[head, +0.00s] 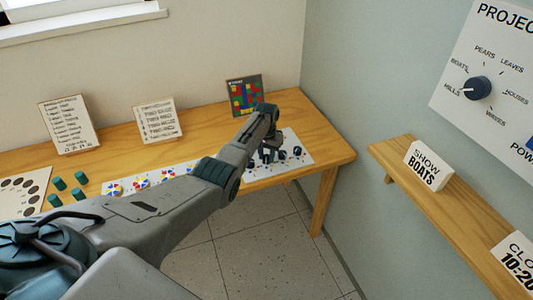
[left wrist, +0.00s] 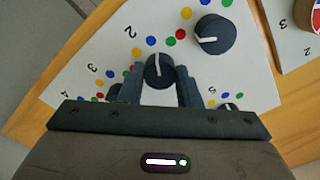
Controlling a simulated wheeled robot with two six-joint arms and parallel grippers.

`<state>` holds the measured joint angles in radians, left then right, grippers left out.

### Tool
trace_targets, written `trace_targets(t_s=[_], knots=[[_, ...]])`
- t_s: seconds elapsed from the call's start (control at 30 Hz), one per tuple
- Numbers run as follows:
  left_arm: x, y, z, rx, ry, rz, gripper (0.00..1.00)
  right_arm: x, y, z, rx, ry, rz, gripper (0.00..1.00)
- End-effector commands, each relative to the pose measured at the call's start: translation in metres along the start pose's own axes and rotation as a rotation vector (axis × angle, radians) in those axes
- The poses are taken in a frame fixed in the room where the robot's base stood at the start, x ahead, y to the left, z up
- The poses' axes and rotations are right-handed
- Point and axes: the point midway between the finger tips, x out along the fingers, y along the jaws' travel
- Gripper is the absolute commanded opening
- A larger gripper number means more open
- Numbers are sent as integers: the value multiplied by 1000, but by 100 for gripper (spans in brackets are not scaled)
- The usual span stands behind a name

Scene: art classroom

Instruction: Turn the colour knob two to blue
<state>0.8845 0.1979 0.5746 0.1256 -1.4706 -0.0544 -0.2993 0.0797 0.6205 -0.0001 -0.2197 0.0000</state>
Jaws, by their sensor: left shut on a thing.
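The white knob panel (head: 296,143) with dark knobs lies at the right end of the wooden table. It also shows in the left wrist view (left wrist: 95,50), with numbers and coloured dots. My left gripper (head: 270,150) reaches down over it. In the left wrist view my left gripper (left wrist: 160,82) is shut on a dark knob (left wrist: 158,62), the one beside the number 2. Its white pointer points up in the picture, roughly towards a blue dot and a red dot; which one I cannot tell. My right gripper is not in view.
Another dark knob (left wrist: 214,35) stands close by, up and right of the held one. A coloured grid board (head: 244,95) stands behind on the table. A wall shelf (head: 445,190) and a projector dial (head: 477,88) are at the right.

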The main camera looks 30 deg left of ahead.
Motion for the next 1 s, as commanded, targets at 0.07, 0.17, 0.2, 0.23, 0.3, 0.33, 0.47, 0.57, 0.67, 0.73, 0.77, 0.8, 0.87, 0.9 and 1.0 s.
trace_targets(t_s=[0.07,0.17,0.2,0.23,0.3,0.33,0.47,0.57,0.67,0.73,0.77,0.8,0.87,0.9,1.0], knots=[[-2,0,-1,-41,2,-1,8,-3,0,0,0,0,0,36],[-2,0,-1,-82,3,-1,8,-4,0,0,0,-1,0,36],[-2,0,-1,-96,3,-1,8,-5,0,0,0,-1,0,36],[-2,0,-1,-105,3,-1,8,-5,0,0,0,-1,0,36],[-2,0,-1,-121,3,-1,8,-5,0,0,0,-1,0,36],[-2,0,-1,-126,3,-1,8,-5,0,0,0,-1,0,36],[-1,0,-1,-140,3,-1,8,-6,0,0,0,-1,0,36],[-1,0,-1,-142,3,-1,8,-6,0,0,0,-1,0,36],[-1,0,-1,-142,4,-1,8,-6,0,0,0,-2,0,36],[-1,0,-1,-142,4,-1,8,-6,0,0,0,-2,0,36],[-1,0,-1,-142,4,-1,8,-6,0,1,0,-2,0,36],[-1,0,-1,-142,4,0,8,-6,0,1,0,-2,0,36],[-2,0,-1,-142,4,0,38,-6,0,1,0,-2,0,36],[-1,0,-1,-142,4,0,46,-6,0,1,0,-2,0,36],[-1,0,-1,-141,3,0,52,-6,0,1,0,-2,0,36]])
